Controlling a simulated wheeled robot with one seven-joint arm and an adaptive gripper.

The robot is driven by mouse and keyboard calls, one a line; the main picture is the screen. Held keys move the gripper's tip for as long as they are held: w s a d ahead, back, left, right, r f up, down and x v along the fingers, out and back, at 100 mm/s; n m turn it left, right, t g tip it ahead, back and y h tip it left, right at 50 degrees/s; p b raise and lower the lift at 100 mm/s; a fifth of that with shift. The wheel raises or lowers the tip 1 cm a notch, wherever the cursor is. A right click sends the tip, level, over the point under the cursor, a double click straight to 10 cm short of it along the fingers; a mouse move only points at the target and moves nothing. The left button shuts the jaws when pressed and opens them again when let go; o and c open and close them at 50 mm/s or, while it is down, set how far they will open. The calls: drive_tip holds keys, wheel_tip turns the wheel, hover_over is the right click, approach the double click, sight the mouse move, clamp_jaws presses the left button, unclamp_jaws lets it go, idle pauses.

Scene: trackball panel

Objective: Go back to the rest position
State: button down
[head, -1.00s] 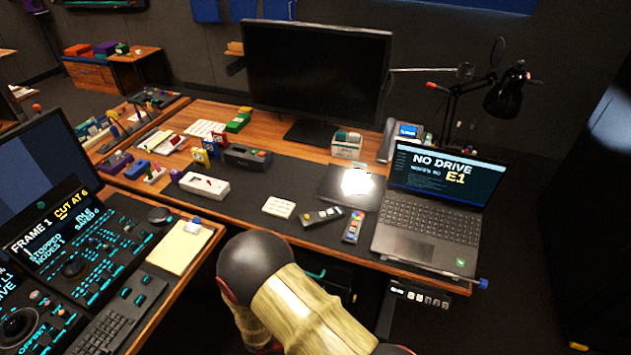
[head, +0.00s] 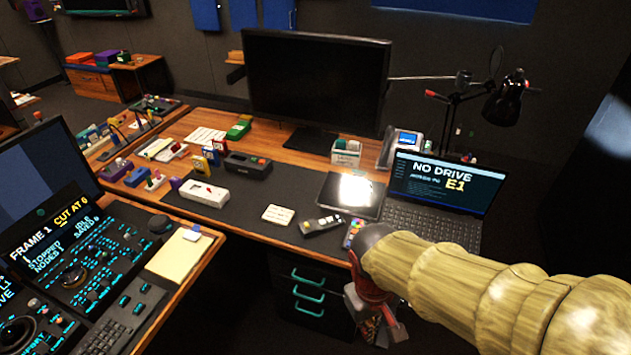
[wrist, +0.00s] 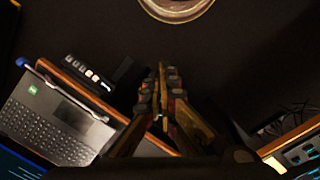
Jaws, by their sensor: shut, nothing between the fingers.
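My arm (head: 450,280) reaches in from the right edge of the head view, in front of the laptop. My gripper (head: 378,322) hangs below its elbow end, over the gap in front of the desk, partly hidden and dark. In the wrist view my gripper (wrist: 160,98) has its fingers together with nothing between them. It points over dark floor and touches nothing. The trackball panel (head: 85,265) is at the left of the head view. Its screen reads "FRAME 1", "CUT AT 6" and "STOPPED". A trackball (head: 17,332) shows at the lower left.
The laptop (head: 440,190) reads "NO DRIVE E1"; it also shows in the wrist view (wrist: 55,115), near the desk edge. A power strip (wrist: 90,72) is beside that edge. Drawers (head: 308,290) stand under the desk. A notepad (head: 187,252) lies by the panel. Dark floor is open.

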drive_tip(key=s+d+r+m+t, duration=0.1)
drive_tip(key=d+r+m+t, duration=0.1)
drive_tip(key=d+r, duration=0.2)
drive_tip(key=s+d+r+m+t, duration=0.1)
drive_tip(key=d+r+m+t, duration=0.1)
drive_tip(key=r, duration=0.7)
drive_tip(key=shift+s+d+r+m+t+y, duration=0.15)
drive_tip(key=shift+d+r+m+t+y, duration=0.2)
drive_tip(key=shift+d+t, duration=0.55)
